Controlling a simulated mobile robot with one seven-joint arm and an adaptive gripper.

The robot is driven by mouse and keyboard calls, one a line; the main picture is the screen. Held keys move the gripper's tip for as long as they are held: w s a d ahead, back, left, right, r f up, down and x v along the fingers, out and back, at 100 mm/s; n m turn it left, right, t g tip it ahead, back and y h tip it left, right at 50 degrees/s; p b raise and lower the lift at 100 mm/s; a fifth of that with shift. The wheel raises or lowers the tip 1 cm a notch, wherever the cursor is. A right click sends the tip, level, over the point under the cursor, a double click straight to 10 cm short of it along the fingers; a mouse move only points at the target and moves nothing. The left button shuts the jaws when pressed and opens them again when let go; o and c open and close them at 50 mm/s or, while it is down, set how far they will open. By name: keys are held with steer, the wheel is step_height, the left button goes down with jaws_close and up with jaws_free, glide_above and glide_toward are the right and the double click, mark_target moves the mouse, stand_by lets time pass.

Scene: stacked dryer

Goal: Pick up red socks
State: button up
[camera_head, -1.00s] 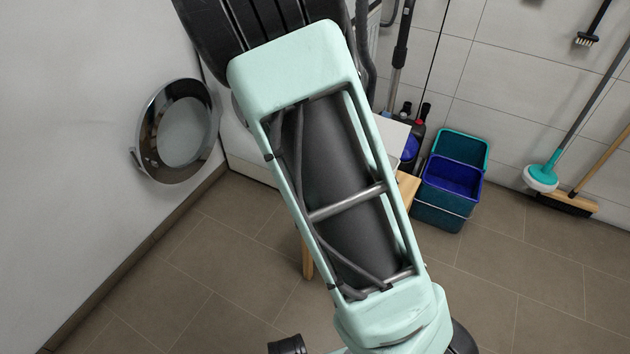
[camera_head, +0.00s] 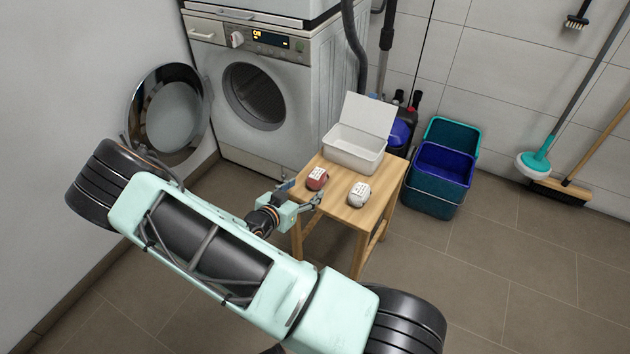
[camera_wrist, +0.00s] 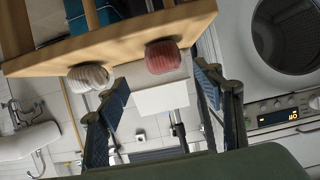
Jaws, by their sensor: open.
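The red socks (camera_head: 317,179) are a small rolled bundle on the left side of a wooden stool (camera_head: 338,197). In the wrist view the red socks (camera_wrist: 163,57) show beyond my fingers, between their lines and against the stool's wooden edge (camera_wrist: 115,45). My gripper (camera_head: 303,192) is open and beside the stool's left edge, close to the socks. In the wrist view my gripper (camera_wrist: 160,80) has its two dark blue fingers spread wide with nothing held. The socks look apart from the fingers; the exact gap is hard to tell.
A rolled white sock bundle (camera_head: 359,194) lies right of the red one. An open white box (camera_head: 355,151) stands behind both on the stool. A washing machine (camera_head: 265,95) with its round door (camera_head: 168,115) open is behind. Blue and teal buckets (camera_head: 442,168) stand right.

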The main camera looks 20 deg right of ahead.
mark_target(317, 178)
steer(key=x, duration=0.4)
steer(key=shift+d+b, duration=0.1)
steer(key=shift+b, duration=0.25)
steer(key=shift+w+b+x, duration=0.25)
steer(key=shift+b+x, duration=0.55)
steer(key=shift+x, duration=2)
steer(key=shift+r, duration=0.15)
steer(key=shift+c, duration=0.5)
steer(key=c, duration=1.2)
